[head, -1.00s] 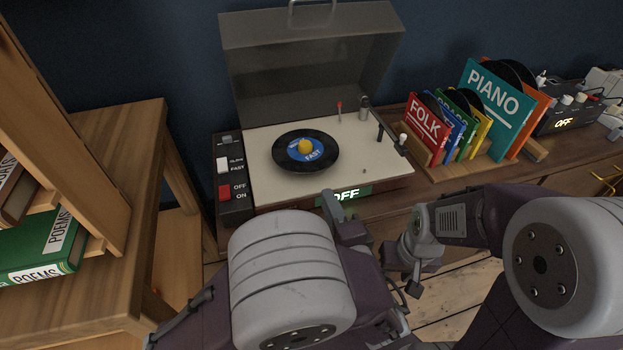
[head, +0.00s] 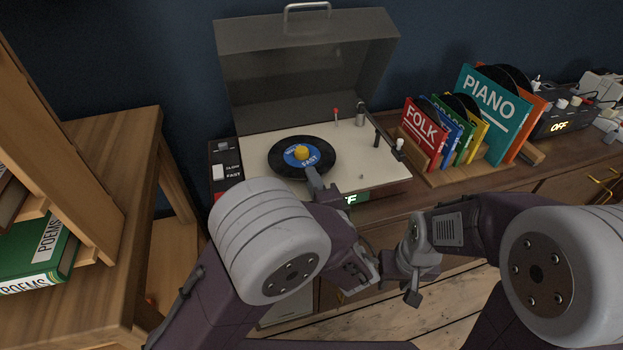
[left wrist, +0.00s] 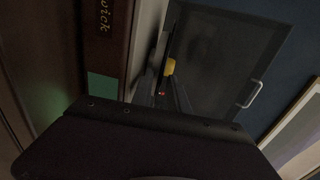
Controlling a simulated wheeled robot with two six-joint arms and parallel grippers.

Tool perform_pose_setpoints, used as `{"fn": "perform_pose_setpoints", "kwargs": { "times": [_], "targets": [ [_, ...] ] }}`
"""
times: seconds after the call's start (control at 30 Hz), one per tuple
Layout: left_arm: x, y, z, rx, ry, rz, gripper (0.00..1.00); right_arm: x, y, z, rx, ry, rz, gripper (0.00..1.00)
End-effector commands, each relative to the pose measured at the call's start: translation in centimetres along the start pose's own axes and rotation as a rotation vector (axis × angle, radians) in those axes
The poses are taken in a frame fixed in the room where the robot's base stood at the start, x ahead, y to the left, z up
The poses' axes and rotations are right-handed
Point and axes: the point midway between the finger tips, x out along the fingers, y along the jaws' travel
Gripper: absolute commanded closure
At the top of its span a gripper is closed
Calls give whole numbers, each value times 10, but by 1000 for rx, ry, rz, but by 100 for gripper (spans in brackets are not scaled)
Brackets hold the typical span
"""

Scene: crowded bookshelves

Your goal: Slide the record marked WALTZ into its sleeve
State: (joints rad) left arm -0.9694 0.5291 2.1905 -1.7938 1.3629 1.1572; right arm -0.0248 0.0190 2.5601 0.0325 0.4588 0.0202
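A black record with a blue label (head: 285,163) lies on the turntable under a yellow centre piece (head: 301,152). Its label reads FAST, with another word too small to read; I see no clear WALTZ marking. My left gripper (head: 318,178) is at the record's front edge; whether it touches is unclear. In the left wrist view the yellow centre piece (left wrist: 171,66) shows above the dark, blurred fingers. My right gripper (head: 412,285) hangs low in front of the cabinet, away from the record. Upright sleeves stand in a rack, including red FOLK (head: 422,134) and teal PIANO (head: 493,110).
The player's tinted lid (head: 310,75) stands open behind the deck. The tonearm (head: 378,137) is at the deck's right. The wooden rack (head: 465,176) stands right of the player, beside a black box reading OFF (head: 565,122). A wooden shelf (head: 85,190) is close on the left.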

Motion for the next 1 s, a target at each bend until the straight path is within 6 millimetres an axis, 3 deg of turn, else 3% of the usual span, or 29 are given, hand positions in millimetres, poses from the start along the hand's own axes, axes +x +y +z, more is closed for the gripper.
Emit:
{"fn": "perform_pose_setpoints", "kwargs": {
  "times": [0.03, 0.17, 1.0],
  "targets": [
    [0, 0, 0, 0, 0, 0, 81, 0, 0, 0, 0, 0, 0, 64],
    [0, 0, 0, 0, 0, 0, 99, 0, 0, 0, 0, 0, 0, 64],
    [-1, -8, 0, 1, 0, 3, 100, -1, 0, 0, 0, 0, 0, 64]
  ]
}}
